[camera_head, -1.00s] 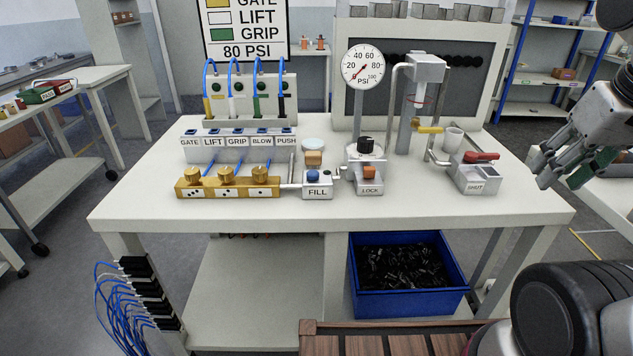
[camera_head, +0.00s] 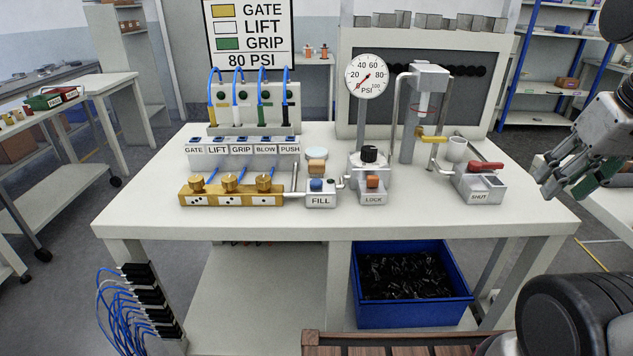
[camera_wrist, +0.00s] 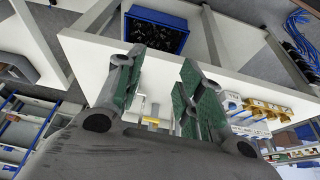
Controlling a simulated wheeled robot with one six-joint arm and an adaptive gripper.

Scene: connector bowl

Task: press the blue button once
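The blue button (camera_head: 316,184) sits on top of the small grey FILL box (camera_head: 321,200), near the front middle of the white table. A small dark button is beside it on the same box. My gripper (camera_head: 562,178) is at the right in the head view, off the table's right side and well apart from the FILL box. In the wrist view my gripper (camera_wrist: 160,95) shows two green-padded fingers spread apart with nothing between them.
The LOCK box (camera_head: 373,190) with an orange button stands right of FILL; brass valves (camera_head: 230,199) stand left. A gauge (camera_head: 367,76), a tap with a yellow lever (camera_head: 431,138) and the SHUT box (camera_head: 479,188) stand further right. The front table strip is clear.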

